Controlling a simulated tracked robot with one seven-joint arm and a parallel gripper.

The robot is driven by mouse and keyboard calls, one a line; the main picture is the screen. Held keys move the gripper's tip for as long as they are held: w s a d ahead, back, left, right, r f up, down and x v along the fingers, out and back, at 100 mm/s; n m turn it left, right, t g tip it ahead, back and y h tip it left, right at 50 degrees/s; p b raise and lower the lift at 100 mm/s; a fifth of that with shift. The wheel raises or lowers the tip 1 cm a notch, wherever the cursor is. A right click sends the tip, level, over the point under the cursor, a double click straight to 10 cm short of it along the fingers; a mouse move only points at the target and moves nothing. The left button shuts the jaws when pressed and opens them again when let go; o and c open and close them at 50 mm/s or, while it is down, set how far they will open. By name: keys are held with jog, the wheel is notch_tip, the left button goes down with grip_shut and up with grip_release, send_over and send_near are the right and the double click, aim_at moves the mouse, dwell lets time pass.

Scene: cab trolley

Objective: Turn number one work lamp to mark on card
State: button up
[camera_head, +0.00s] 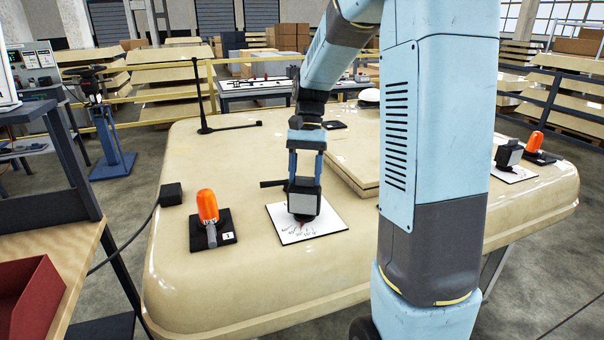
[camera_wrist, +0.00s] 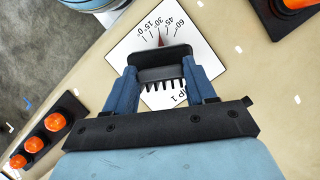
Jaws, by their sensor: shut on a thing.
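The number one work lamp (camera_head: 303,197) is a dark box with a pale grey face. It stands on a white card (camera_head: 328,221) on the cream surface. My gripper (camera_head: 305,180) comes down from above, with its two blue fingers on either side of the lamp. In the wrist view my gripper (camera_wrist: 162,82) is shut on the lamp (camera_wrist: 160,56). The card (camera_wrist: 124,48) there shows a fan of degree marks from 0 to 60 and part of a label ending in "P 1". A thin red pointer (camera_wrist: 161,41) reaches into the marks near 30 to 45; its exact reading is unclear.
An orange beacon (camera_head: 207,206) on a black base stands left of the card. A small black box (camera_head: 171,194) with a cable is near the left edge. A second lamp (camera_head: 509,153) on a card and another beacon (camera_head: 535,142) stand right. A raised cream panel (camera_head: 352,170) lies behind.

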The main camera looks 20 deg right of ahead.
jog(key=o, duration=1)
jog(key=shift+o, duration=0.2)
jog(key=v, duration=1.3)
jog(key=shift+w+r, duration=0.3)
jog(key=shift+d, duration=0.1)
jog(key=s+a+f+n+t+h, duration=0.1)
jog(key=s+n+t, duration=0.2)
jog(key=s, duration=0.9)
jog(key=s+a+f+n+t+h, duration=0.1)
jog(key=s+t, duration=0.5)
jog(key=s, duration=0.6)
jog(key=shift+s+a+f+n, duration=0.35)
jog(key=shift+a+n, duration=0.45)
jog(key=shift+n, duration=0.2)
